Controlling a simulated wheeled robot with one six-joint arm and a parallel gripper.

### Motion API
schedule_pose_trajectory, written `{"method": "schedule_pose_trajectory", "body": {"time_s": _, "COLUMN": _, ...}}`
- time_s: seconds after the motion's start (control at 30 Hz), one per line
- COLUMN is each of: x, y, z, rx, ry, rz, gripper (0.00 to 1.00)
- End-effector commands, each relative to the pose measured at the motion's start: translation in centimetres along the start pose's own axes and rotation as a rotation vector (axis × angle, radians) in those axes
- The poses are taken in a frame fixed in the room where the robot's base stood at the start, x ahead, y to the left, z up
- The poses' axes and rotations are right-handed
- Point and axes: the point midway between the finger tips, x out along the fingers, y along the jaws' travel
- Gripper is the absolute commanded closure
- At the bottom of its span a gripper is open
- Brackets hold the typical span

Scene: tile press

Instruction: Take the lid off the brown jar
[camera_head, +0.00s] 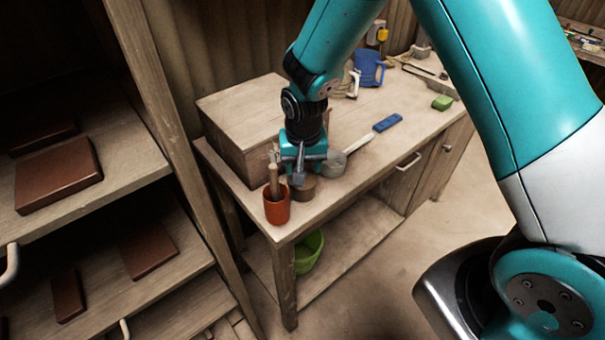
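A small brown jar (306,190) stands near the front left corner of the wooden workbench (335,195). My gripper (299,179) is right above it, pointing down, with its fingers at or just over the jar's top. The gripper and the top of the jar overlap, so I cannot make out the lid or whether the fingers touch it. The gap between the fingers is too small to read.
An orange cup (277,211) holding a wooden-handled tool stands close at left. A pale round-headed tool (332,164) and blue-handled brush (387,122) lie right. A green sponge (442,103) and blue jug (367,70) are farther back.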

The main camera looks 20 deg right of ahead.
Motion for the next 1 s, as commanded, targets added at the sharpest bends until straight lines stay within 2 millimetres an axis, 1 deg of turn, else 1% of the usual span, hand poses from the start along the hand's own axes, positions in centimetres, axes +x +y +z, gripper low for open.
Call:
{"method": "schedule_pose_trajectory", "body": {"time_s": 0.1, "x": 1.4, "y": 0.0, "z": 0.0, "rx": 0.001, "ry": -0.001, "rz": 0.000, "gripper": 0.46}}
{"method": "schedule_pose_trajectory", "body": {"time_s": 0.17, "x": 1.8, "y": 0.0, "z": 0.0, "rx": 0.001, "ry": 0.000, "rz": -0.001, "gripper": 0.46}}
{"method": "schedule_pose_trajectory", "body": {"time_s": 0.4, "x": 2.0, "y": -0.1, "z": 0.0, "rx": 0.001, "ry": 0.001, "rz": -0.001, "gripper": 0.46}}
{"method": "schedule_pose_trajectory", "body": {"time_s": 0.47, "x": 2.0, "y": -0.1, "z": 0.0, "rx": 0.001, "ry": 0.001, "rz": -0.001, "gripper": 0.60}}
{"method": "schedule_pose_trajectory", "body": {"time_s": 0.5, "x": 2.0, "y": -0.1, "z": 0.0, "rx": 0.001, "ry": 0.001, "rz": -0.001, "gripper": 0.69}}
{"method": "schedule_pose_trajectory", "body": {"time_s": 0.57, "x": 1.9, "y": -0.1, "z": 0.0, "rx": 0.001, "ry": 0.001, "rz": -0.001, "gripper": 0.83}}
{"method": "schedule_pose_trajectory", "body": {"time_s": 0.6, "x": 1.9, "y": 0.0, "z": 0.0, "rx": 0.001, "ry": 0.001, "rz": -0.001, "gripper": 0.92}}
{"method": "schedule_pose_trajectory", "body": {"time_s": 0.63, "x": 1.9, "y": 0.0, "z": 0.0, "rx": 0.001, "ry": 0.001, "rz": -0.001, "gripper": 0.99}}
{"method": "schedule_pose_trajectory", "body": {"time_s": 0.87, "x": 1.9, "y": -0.1, "z": -0.1, "rx": 0.001, "ry": 0.001, "rz": -0.001, "gripper": 1.00}}
{"method": "schedule_pose_trajectory", "body": {"time_s": 1.0, "x": 1.5, "y": -0.1, "z": -0.1, "rx": 0.001, "ry": 0.003, "rz": -0.002, "gripper": 1.00}}
